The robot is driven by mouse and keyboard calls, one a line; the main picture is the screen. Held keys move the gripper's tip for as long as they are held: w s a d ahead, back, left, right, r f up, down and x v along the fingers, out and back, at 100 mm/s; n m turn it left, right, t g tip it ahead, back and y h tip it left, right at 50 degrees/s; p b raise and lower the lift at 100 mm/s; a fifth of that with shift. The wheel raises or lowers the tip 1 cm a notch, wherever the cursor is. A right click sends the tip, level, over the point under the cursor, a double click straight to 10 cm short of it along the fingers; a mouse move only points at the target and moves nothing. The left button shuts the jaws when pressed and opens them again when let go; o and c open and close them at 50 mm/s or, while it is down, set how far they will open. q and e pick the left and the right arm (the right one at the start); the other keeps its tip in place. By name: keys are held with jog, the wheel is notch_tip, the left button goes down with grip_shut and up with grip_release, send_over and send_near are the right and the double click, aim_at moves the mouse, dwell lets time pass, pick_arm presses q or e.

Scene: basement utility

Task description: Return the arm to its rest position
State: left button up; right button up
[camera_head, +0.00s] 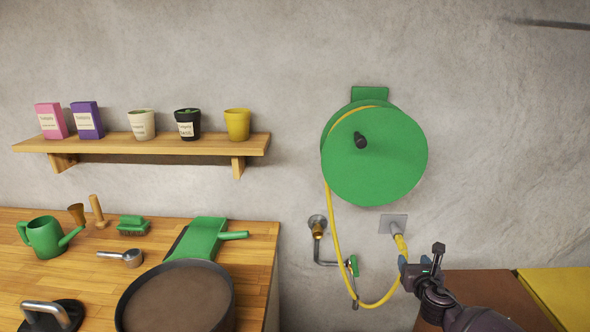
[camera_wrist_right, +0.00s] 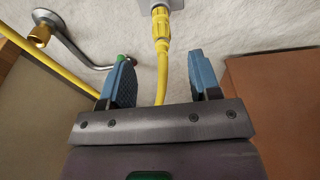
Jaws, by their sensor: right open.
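My right arm comes in from the lower right in the head view. Its gripper (camera_head: 418,266) is in front of the wall, close to the yellow hose (camera_head: 387,298) and the wall plate (camera_head: 392,223). In the right wrist view the gripper (camera_wrist_right: 162,82) is open, with its two blue fingers apart. The hose (camera_wrist_right: 163,75) with its yellow connector (camera_wrist_right: 161,30) shows between and beyond the fingers. I cannot tell whether the fingers touch it. My left gripper is not in view.
A green hose reel (camera_head: 390,165) hangs on the wall above. A brass tap (camera_head: 318,229) with a bent pipe is left of the gripper. A wooden bench (camera_head: 258,245) with tools and a pan stands left. Brown (camera_head: 470,288) and yellow (camera_head: 562,290) surfaces lie lower right.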

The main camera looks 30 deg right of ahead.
jog(key=s+a+f+m+y, duration=0.1)
jog(key=a+f+m+y, duration=0.2)
jog(key=a+m, duration=0.55)
jog(key=s+a+f+m+y, duration=0.2)
jog(key=a+m, duration=0.5)
jog(key=m, duration=0.3)
jog(key=s+a+f+m+g+y, duration=0.1)
jog(key=s+a+f+m, duration=0.2)
jog(key=s+a+m, duration=0.2)
jog(key=s+a+f+m+g+y, duration=0.1)
jog(key=s+a+f+m+y, duration=0.1)
jog(key=s+a+m, duration=0.3)
jog(key=s+a+f, duration=0.1)
jog(key=s+a, duration=0.2)
jog(key=a, duration=0.4)
jog(key=shift+f, duration=0.2)
jog(key=shift+c, duration=0.4)
